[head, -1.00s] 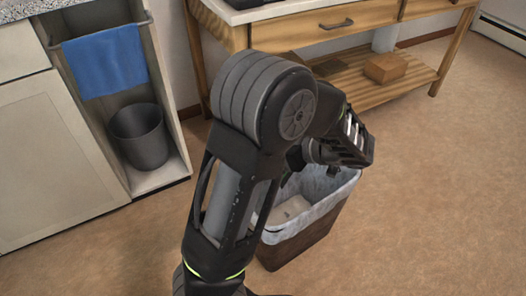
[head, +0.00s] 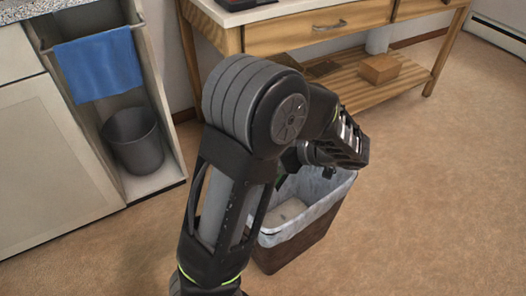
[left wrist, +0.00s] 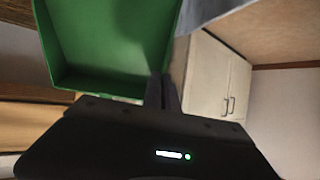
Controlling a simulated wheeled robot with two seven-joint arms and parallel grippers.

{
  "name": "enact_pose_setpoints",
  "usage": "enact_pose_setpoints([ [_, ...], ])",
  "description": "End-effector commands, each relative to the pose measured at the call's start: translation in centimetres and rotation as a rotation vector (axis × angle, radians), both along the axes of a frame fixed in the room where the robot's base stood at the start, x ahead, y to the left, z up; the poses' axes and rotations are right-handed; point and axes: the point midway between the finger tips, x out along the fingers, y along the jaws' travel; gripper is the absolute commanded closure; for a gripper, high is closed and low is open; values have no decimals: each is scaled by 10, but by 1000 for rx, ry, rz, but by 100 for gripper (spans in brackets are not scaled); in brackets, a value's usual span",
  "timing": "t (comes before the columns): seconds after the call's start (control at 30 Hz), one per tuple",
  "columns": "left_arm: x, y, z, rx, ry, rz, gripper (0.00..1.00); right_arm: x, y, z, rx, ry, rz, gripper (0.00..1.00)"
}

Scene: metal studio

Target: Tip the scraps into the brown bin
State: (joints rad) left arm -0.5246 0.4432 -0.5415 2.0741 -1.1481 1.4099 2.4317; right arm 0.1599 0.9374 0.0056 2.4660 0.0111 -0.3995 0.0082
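The brown bin (head: 300,243) stands on the floor with a pale liner (head: 325,190) over its rim. A light, flat piece lies inside it. My left arm reaches over the bin and hides its far left side. In the left wrist view, my left gripper (left wrist: 162,92) has its fingers close together at the lower right edge of a green tray (left wrist: 110,45), shut on its wall. The tray is strongly tilted in that view, and the part of its inside that shows looks empty. Only a dark green sliver shows under my wrist in the head view. My right gripper is not in view.
A grey bin (head: 134,140) stands in an open cabinet bay at left, below a blue towel (head: 100,63). A wooden table (head: 320,32) with a lower shelf carrying a brown block (head: 380,68) stands behind the brown bin. The floor at right is clear.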

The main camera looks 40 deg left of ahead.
Motion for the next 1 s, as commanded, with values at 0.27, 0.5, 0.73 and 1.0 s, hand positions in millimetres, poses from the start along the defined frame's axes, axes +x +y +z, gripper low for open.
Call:
enact_pose_setpoints([
  [0.27, 0, 0, 16, 0, -1, 0, 100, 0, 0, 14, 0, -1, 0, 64],
  [0.5, 0, 0, 14, 0, -1, 0, 100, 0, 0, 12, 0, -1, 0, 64],
  [0.73, 0, 0, -1, 0, -1, 0, 100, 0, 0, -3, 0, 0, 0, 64],
  [1.0, 0, 0, 2, 0, -1, 0, 100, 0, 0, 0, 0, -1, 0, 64],
])
